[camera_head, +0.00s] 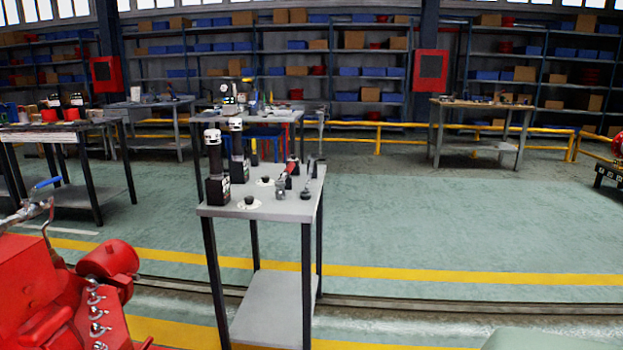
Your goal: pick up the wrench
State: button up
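A small grey table (230,208) stands in the middle of the view, with a lower shelf. Several small tools stand near its right side: a red-handled one (291,167), a dark slim one (311,167) and a grey metal piece (280,188). They are too small for me to tell which is the wrench. My gripper is not in view.
Two black torch-like devices (215,180) stand on the table's left side. A red engine (100,265) fills the lower left. Other workbenches (480,104) stand behind, before shelving and a yellow rail (400,125). The green floor (430,220) to the right is clear.

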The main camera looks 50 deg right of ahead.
aim_at(309, 180)
jog(key=z, duration=1.55)
jog(key=i+l+u, duration=0.1)
jog(key=i, duration=0.4)
jog(key=i+l+u, duration=0.1)
jog(key=i+l, duration=0.25)
jog(key=i, duration=0.15)
jog(key=i+l, duration=0.15)
jog(key=i, duration=0.35)
jog(key=i+l+u, duration=0.1)
jog(key=i, duration=0.4)
jog(key=i+l, duration=0.3)
jog(key=i, duration=0.15)
jog(key=j+u, duration=0.05)
